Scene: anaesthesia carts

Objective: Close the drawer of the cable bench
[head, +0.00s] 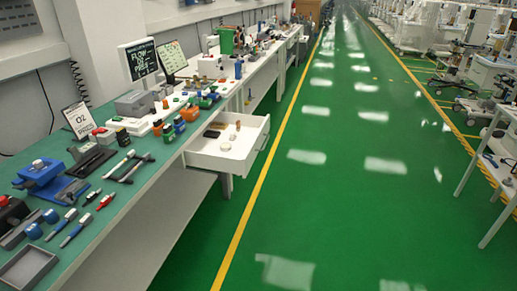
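A white drawer (258,142) stands pulled out from under the long bench at the left, in the head view. It juts toward the green floor aisle. Several small things lie in it, among them a dark flat item (212,134) and small tan and whitish pieces. The bench (135,185) has a green top and white sides, with tools and fittings spread along it. Neither of my grippers is in view.
The green floor (330,215) right of the drawer is clear, with a yellow line (252,200) running along the bench side. A metal-framed table (490,170) stands at the right edge. A blue vise-like tool (45,175) and hammers lie on the near bench top.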

